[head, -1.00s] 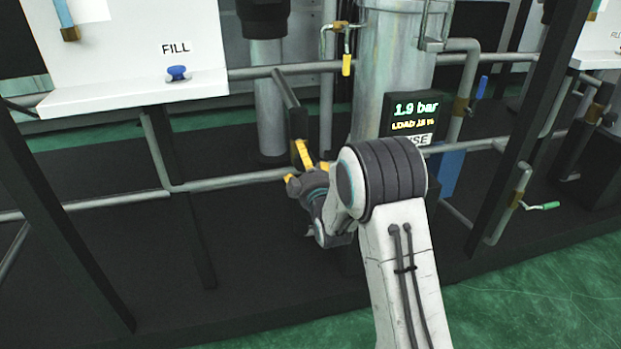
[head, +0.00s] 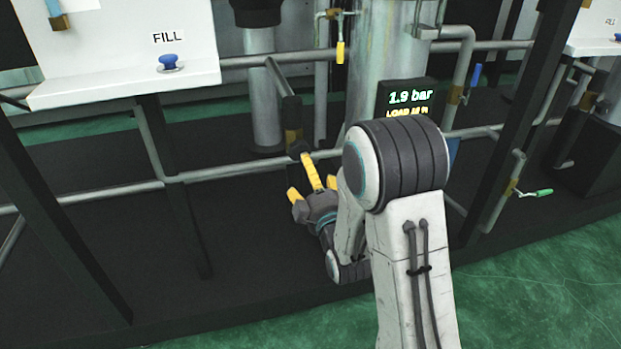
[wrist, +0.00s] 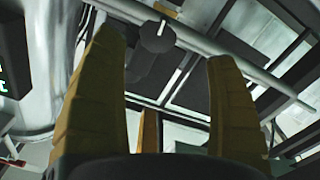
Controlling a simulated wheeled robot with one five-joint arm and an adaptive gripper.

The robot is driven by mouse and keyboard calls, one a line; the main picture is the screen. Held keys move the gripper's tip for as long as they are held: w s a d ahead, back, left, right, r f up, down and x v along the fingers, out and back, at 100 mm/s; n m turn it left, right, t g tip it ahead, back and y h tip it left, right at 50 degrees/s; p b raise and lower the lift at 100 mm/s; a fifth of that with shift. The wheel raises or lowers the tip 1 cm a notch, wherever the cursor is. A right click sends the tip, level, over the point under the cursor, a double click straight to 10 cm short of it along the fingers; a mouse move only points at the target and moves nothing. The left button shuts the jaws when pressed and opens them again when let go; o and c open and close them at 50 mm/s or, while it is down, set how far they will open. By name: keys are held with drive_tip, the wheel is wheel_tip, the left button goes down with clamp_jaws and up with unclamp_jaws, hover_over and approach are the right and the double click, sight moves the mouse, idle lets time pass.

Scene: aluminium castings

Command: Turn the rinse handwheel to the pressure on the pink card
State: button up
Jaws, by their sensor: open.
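My gripper (head: 300,175) is open and empty, with yellow fingers pointing up, low in front of the horizontal pipe in the head view. In the wrist view its fingers (wrist: 165,50) frame a dark round knob (wrist: 157,37) with a white pointer line, beyond the fingertips and apart from them. A small dark round part (head: 298,148) shows just above the fingers in the head view; I cannot tell if it is the rinse handwheel. The display (head: 407,98) reads 1.9 bar, with a yellow line partly hidden by my arm. I see no pink card.
A white FILL panel (head: 120,50) with a blue knob (head: 169,63) stands at the left. Grey pipes (head: 230,171) and dark posts (head: 172,190) cross the area. A yellow-handled valve (head: 340,50) hangs by the steel column. A green-handled valve (head: 540,193) is at the right.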

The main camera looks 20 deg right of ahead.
sight(300, 152)
idle(0.3)
drive_tip(key=w+m+p, duration=0.1)
drive_tip(key=w+m, duration=0.1)
drive_tip(key=w+m+p, duration=0.1)
drive_tip(key=w+m, duration=0.1)
drive_tip(key=w, duration=0.1)
drive_tip(key=shift+w+d+f, duration=0.1)
drive_tip(key=shift+w+d, duration=0.05)
drive_tip(key=shift+w, duration=0.1)
drive_tip(key=shift+w+b, duration=1)
drive_tip(key=shift+w, duration=2.15)
